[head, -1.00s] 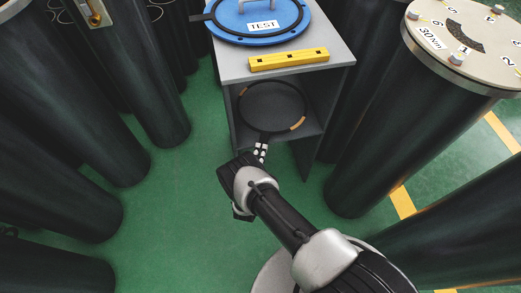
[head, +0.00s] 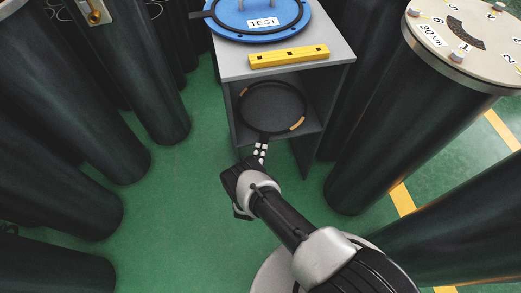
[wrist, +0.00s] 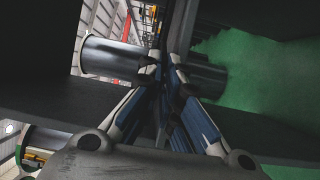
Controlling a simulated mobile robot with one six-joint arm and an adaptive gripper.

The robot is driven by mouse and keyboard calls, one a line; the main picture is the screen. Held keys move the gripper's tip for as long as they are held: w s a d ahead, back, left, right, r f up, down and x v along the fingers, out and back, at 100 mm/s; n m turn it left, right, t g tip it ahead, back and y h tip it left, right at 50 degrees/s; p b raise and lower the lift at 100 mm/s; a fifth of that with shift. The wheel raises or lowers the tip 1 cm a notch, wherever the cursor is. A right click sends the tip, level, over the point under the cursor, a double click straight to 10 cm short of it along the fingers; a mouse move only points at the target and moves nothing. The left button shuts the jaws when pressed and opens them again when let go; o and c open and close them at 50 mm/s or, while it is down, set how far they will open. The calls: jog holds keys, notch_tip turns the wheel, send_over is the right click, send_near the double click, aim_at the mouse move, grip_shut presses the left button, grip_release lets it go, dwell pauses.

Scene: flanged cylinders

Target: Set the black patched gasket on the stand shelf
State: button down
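The black patched gasket (head: 304,108) is a thin black ring with tan patches and a short tab toward me. In the head view it lies roughly level inside the stand's opening, over the grey stand shelf (head: 312,130). I cannot tell whether it touches the shelf or is just above it. My gripper (head: 262,146) is at the ring's front tab, just outside the opening. In the wrist view, the fingers (wrist: 165,75) close together on a thin dark edge, which looks like the gasket's tab.
On the stand's top (head: 290,79) are a yellow level (head: 289,57) and a blue disc marked TEST (head: 232,22) with a black ring. Dark cylinders (head: 365,140) stand close on both sides. Green floor (head: 180,215) is open to the left of my arm.

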jog(key=shift+f, duration=0.75)
jog(key=c, duration=1.7)
grip_release()
jog(key=s, duration=0.4)
jog(key=s+a, duration=0.1)
jog(key=s, duration=0.3)
jog(key=s+a, duration=0.1)
jog(key=s, duration=0.3)
jog(key=shift+f, duration=0.2)
jog(key=shift+w, duration=0.1)
